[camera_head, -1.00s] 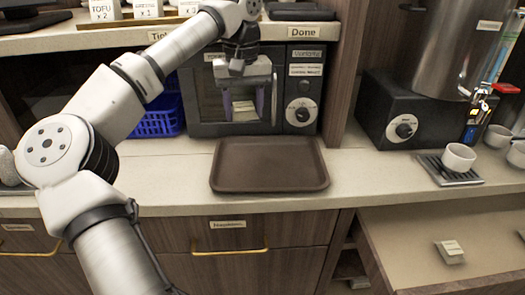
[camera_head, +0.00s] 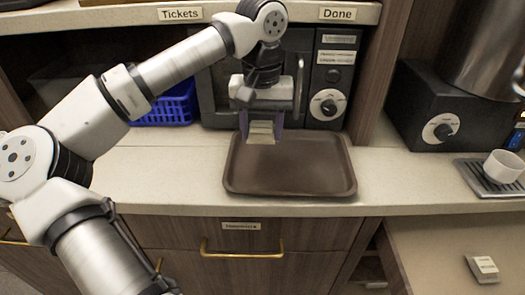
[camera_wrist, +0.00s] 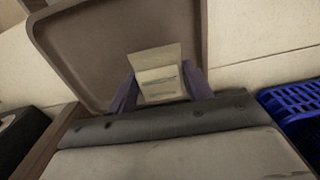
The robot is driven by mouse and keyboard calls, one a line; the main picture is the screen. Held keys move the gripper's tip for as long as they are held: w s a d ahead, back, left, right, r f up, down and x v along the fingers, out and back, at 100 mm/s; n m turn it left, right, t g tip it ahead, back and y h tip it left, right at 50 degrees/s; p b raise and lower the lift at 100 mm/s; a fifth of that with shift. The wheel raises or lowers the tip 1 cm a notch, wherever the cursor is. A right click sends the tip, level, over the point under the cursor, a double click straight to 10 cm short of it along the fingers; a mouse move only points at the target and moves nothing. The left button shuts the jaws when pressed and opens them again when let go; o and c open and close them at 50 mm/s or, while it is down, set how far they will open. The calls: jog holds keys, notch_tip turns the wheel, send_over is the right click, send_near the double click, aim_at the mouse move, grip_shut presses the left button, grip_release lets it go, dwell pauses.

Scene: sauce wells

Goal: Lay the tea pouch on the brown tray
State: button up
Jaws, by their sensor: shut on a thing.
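The brown tray (camera_head: 300,182) lies flat on the counter in front of the microwave. It also shows in the wrist view (camera_wrist: 85,50). The tea pouch (camera_head: 262,131) is a small pale packet with a label. My gripper (camera_head: 262,126) is shut on the tea pouch, with a purple finger on each side of it. The gripper points down over the back left part of the tray. In the wrist view the pouch (camera_wrist: 160,80) shows between the fingers with the tray behind it. I cannot tell how high the pouch is above the tray.
The microwave (camera_head: 335,85) stands behind the tray, with a blue basket (camera_head: 170,105) to its left. A white cup (camera_head: 503,166) stands on a drip tray at the right. Another small packet (camera_head: 484,268) lies on the lower surface at right. The brown tray's visible surface is empty.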

aim_at(262, 163)
jog(key=shift+f, duration=3.2)
jog(key=shift+f, duration=0.25)
jog(key=o, duration=1)
jog(key=shift+c, duration=0.2)
jog(key=shift+r, duration=0.15)
notch_tip(262, 163, up, 12)
jog(key=shift+r, duration=0.1)
jog(key=shift+d, duration=0.1)
